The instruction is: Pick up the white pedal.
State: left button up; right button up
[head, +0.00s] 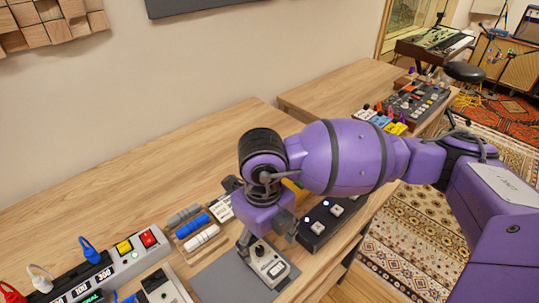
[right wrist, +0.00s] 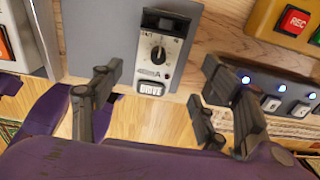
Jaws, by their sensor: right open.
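The white pedal (head: 268,265) lies on the table near its front edge, at the right end of a grey mat (head: 222,280). In the right wrist view the white pedal (right wrist: 160,50) shows a dark knob, a small dark window and a button marked DRIVE. My right gripper (head: 266,242) is over the pedal and hides part of it in the head view. In the right wrist view its jaws (right wrist: 162,66) are open, one finger on each side of the pedal, with nothing held. My left gripper is not in view.
A dark pedal (head: 326,222) with pale buttons and lit blue dots lies close to the right. Another pale pedal (head: 162,288) is to the left. Blue, grey and white rolls (head: 193,224) lie behind the mat. A power strip (head: 112,265) with coloured plugs is farther left. The back of the table is clear.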

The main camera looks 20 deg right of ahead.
aim_at(262, 250)
notch_tip(262, 250, down, 2)
jog(key=shift+w+f, duration=0.1)
jog(key=f, duration=0.4)
jog(key=shift+a+f, duration=0.25)
jog(key=shift+a, duration=0.05)
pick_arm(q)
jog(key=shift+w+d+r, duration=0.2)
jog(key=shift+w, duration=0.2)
pick_arm(e)
jog(key=shift+w+f, duration=0.1)
jog(key=shift+f, duration=0.05)
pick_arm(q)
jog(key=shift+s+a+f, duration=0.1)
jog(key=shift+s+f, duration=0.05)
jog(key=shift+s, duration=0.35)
pick_arm(e)
jog(key=c, duration=1.6)
